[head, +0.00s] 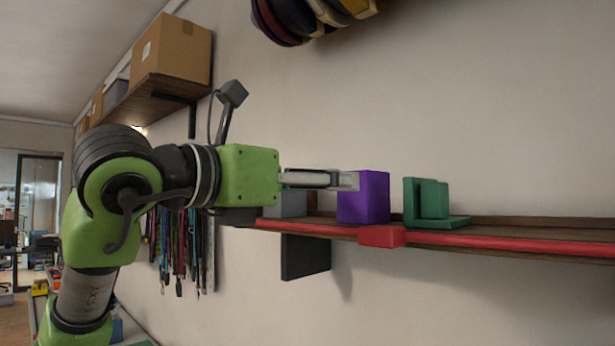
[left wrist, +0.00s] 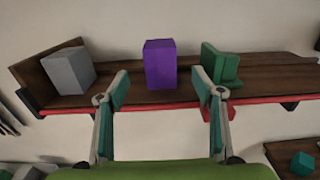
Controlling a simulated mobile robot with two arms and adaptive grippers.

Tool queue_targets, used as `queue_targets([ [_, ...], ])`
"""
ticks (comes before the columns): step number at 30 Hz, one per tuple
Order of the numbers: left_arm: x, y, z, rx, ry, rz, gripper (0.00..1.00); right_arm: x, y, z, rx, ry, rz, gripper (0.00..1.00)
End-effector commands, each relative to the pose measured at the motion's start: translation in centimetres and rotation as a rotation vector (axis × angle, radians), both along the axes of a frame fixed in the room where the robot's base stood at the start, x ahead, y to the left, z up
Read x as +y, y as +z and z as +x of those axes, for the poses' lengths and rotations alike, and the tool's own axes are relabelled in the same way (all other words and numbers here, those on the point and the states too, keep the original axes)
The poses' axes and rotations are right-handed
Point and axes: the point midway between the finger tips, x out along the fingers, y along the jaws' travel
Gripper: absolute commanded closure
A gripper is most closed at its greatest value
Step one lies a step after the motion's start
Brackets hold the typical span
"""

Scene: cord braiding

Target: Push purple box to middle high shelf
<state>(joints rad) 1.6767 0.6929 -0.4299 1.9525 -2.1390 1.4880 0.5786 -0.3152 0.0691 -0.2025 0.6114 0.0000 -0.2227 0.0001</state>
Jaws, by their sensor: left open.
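The purple box (head: 368,200) stands upright on a brown wall shelf with a red front edge (head: 480,242), between a grey box and a green bracket-shaped piece. In the left wrist view the purple box (left wrist: 160,63) shows ahead, in the gap between my fingers. My left gripper (head: 345,180) is open and empty, its two fingers spread (left wrist: 159,76). In the head view its fingertips overlap the box's upper left edge; I cannot tell whether they touch it. My right gripper is not in view.
The grey box (head: 290,204) stands left of the purple box. The green bracket-shaped piece (head: 430,202) is close on its right, and bare shelf runs further right. A red block (head: 382,236) sits on the front edge. A cardboard box (head: 172,52) is on a higher shelf.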

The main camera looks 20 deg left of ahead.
Motion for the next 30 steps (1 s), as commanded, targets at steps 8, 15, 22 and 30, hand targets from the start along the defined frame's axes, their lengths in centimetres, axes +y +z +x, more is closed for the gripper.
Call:
queue_targets([
  [8, -2.2, 0.4, 5.0, 0.004, -0.004, 0.001, 0.39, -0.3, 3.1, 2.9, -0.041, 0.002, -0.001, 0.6],
  [15, -3.8, 0.3, 8.9, 0.003, -0.002, 0.001, 0.39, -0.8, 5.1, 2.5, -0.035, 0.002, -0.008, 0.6],
  [22, -4.5, 0.1, 10.9, 0.001, -0.002, 0.001, 0.39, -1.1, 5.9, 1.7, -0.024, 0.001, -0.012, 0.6],
  [30, -4.7, 0.0, 11.2, -0.001, -0.002, 0.001, 0.39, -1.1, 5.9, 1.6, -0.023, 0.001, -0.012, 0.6],
])
